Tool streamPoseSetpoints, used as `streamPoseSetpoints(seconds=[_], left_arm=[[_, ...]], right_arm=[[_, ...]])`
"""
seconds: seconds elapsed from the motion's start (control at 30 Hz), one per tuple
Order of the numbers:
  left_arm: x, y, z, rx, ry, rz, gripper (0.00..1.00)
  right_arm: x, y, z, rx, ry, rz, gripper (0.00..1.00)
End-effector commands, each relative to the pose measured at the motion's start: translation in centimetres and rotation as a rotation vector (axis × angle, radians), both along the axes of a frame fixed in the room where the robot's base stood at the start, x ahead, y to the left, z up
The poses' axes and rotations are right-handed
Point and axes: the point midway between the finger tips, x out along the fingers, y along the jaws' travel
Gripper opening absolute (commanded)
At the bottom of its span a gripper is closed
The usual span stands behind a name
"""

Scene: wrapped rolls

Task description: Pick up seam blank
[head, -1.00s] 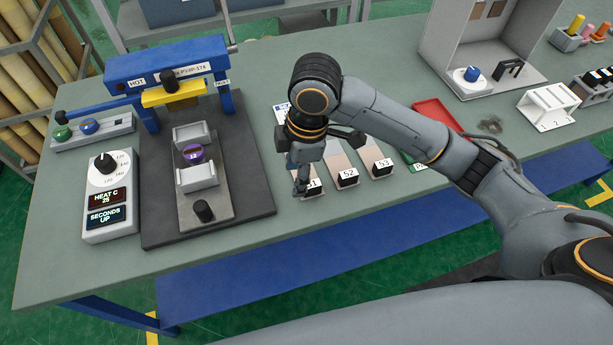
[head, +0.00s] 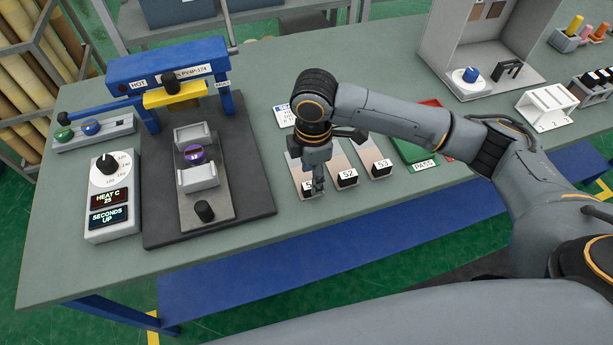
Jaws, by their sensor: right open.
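Three flat pale plates with black end blocks lie side by side on the bench; I take them as the seam blanks. The plate marked S1 (head: 305,193) is at the left, S2 (head: 348,180) in the middle and S3 (head: 381,170) at the right. My right gripper (head: 318,185) is open and points down over the S1 plate, near its labelled block, partly covering the label. Whether the fingers touch the plate cannot be told. My left gripper is not in view.
A blue heat press (head: 165,70) on a dark base stands at the left, holding a purple round piece (head: 194,154). A heat and seconds control box (head: 108,200) is beside it. A green PASS tray (head: 415,150) lies right of S3. The front bench strip is clear.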

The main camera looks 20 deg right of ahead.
Motion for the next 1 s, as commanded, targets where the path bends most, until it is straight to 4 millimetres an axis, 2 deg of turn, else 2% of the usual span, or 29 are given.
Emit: streamPoseSetpoints(seconds=[0.17,0.3,0.57,0.67,0.8,0.83,1.0], left_arm=[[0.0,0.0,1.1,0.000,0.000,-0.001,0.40],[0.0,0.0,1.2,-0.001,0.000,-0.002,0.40],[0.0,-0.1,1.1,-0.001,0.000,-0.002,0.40],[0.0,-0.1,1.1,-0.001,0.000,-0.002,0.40],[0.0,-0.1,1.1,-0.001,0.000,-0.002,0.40],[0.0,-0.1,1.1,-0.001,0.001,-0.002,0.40],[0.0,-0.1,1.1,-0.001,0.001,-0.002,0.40]], right_arm=[[0.1,-0.1,-2.6,-0.003,0.005,-0.001,0.49],[0.1,0.0,-4.3,-0.001,0.002,0.000,0.49],[0.1,0.0,-4.7,-0.001,0.000,0.001,0.49],[0.1,0.0,-4.7,-0.001,0.000,0.001,0.33],[0.1,0.0,-4.7,-0.001,0.000,0.001,0.04],[0.1,0.0,-4.7,-0.001,0.000,0.001,0.00],[0.2,0.0,-4.7,-0.001,-0.001,0.001,0.00]])
